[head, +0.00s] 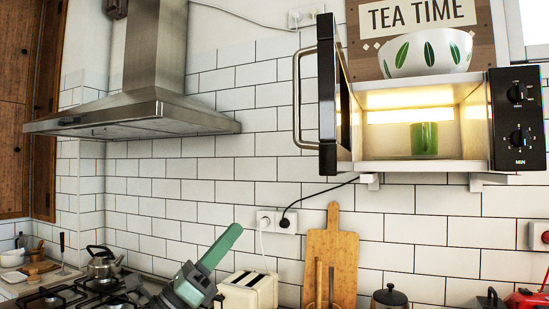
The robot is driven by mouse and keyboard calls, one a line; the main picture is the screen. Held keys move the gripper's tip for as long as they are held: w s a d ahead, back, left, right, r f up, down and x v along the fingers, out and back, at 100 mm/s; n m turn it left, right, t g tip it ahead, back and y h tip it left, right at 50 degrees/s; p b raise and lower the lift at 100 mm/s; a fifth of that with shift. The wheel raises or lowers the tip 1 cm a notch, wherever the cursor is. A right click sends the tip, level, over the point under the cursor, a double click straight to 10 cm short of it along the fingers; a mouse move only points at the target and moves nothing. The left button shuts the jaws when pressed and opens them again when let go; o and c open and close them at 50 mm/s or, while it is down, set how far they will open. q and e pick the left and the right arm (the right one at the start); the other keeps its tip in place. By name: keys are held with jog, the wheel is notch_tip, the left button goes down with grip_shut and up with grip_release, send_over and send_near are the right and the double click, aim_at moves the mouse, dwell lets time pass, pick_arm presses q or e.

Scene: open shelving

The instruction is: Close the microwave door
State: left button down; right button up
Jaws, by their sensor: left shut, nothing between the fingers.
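The microwave (474,119) sits on a wall shelf at the upper right, its lit cavity open to view. Its black door (327,95) stands open at the left side, swung out toward me and seen nearly edge-on, with a curved metal handle (297,100) on its left. A green mug (424,138) stands inside the cavity. My left gripper (228,237) is at the bottom centre, below and left of the door and well apart from it. It is shut and holds nothing, pointing up and to the right. My right gripper is not in view.
A white bowl with green leaves (428,52) rests on top of the microwave, before a "TEA TIME" sign (416,14). A range hood (140,100) hangs at the left. Below are a toaster (250,291), cutting board (331,260) and kettle (102,262). The wall left of the door is clear.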

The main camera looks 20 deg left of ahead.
pick_arm(q)
jog(key=s+r+m+g+h, duration=0.1)
jog(key=s+r+m+g, duration=0.9)
jog(key=m, duration=1.1)
jog(key=w+d+r+p, duration=0.2)
jog(key=d, duration=0.3)
jog(key=w+d+r+t+p, duration=0.1)
jog(key=w+d+r+p, duration=0.2)
jog(key=d, duration=0.3)
jog(key=shift+r, duration=0.2)
jog(key=shift+h, duration=0.3)
jog(key=shift+d, duration=0.1)
